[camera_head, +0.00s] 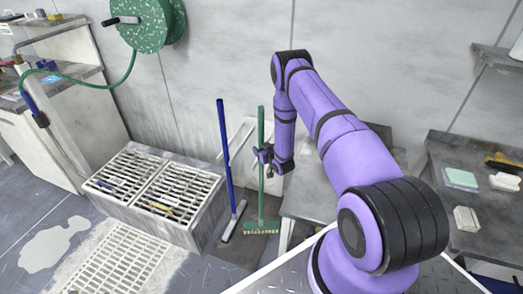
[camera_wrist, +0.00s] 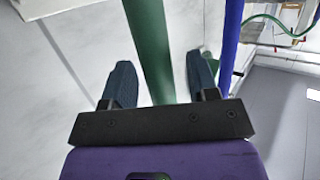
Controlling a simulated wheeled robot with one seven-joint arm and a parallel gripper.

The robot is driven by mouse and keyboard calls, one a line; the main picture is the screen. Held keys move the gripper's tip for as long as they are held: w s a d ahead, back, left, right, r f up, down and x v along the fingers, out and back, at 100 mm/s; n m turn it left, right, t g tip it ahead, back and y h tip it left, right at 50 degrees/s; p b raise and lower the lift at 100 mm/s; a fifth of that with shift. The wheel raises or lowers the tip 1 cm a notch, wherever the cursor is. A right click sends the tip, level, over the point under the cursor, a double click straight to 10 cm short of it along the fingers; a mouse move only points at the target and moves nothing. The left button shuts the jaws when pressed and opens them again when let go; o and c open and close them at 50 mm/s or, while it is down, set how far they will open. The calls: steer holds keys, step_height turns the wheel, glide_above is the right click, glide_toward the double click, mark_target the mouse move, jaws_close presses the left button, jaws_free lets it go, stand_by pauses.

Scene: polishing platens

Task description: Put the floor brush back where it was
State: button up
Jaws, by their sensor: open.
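The floor brush (camera_head: 261,190), with a green handle and a wide green head with pale bristles, stands upright. Its head (camera_head: 261,227) rests at the floor, just right of the blue-handled squeegee. My gripper (camera_head: 268,160) is at the middle of the green handle. In the wrist view, the green handle (camera_wrist: 150,40) runs between the two open fingers of my gripper (camera_wrist: 160,83). The brush head is out of the wrist view.
The blue-handled squeegee (camera_head: 225,150) stands close on the left; its handle also shows in the wrist view (camera_wrist: 231,40). A grated basin (camera_head: 150,215) is further left. A grey bench (camera_head: 305,200) stands right of the brush. A side table (camera_head: 460,225) holds blocks. The wall is close behind.

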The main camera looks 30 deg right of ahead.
steer(key=v, duration=0.7)
steer(key=shift+s, duration=0.25)
